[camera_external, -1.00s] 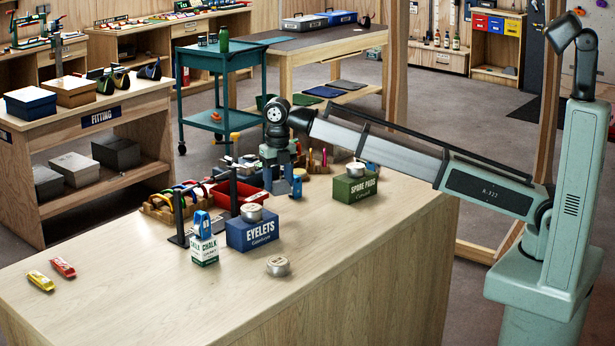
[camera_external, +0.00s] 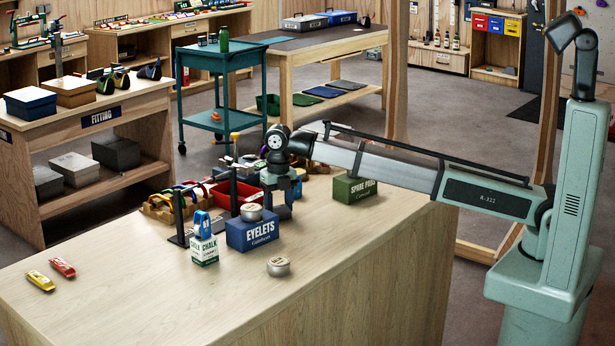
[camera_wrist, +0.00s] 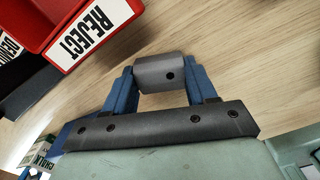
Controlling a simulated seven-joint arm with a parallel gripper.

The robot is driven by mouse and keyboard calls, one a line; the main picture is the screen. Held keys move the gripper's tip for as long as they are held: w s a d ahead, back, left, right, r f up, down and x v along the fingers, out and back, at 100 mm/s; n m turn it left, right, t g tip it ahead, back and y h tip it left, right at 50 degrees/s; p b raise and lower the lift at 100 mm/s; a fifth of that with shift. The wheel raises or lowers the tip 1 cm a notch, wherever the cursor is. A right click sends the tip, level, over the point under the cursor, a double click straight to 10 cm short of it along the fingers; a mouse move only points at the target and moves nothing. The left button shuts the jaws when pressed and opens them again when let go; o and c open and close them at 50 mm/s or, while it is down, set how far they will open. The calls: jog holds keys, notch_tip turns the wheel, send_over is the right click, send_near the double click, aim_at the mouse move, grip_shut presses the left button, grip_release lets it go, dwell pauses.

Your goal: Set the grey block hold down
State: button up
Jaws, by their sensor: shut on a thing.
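The grey block hold (camera_wrist: 158,73), with a dark bolt hole in its face, is pinched between the two blue fingers of my gripper (camera_wrist: 162,84) in the wrist view. Bare wooden table top shows around it. In the external view my gripper (camera_external: 284,205) hangs low over the table, just behind and right of the blue EYELETS box (camera_external: 252,234). The hold shows there only as a small dark grey shape (camera_external: 283,212) at the fingertips. I cannot tell whether its underside touches the table.
The red REJECT bin (camera_wrist: 62,22) is at upper left in the wrist view. The green SPARE PADS box (camera_external: 354,189) stands to the right. The table's front is largely clear.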

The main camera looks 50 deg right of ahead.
aim_at(279, 206)
jog(key=o, duration=1.1)
jog(key=shift+f, duration=0.1)
jog(key=shift+c, duration=0.2)
notch_tip(279, 206, up, 12)
jog(key=shift+r, duration=0.2)
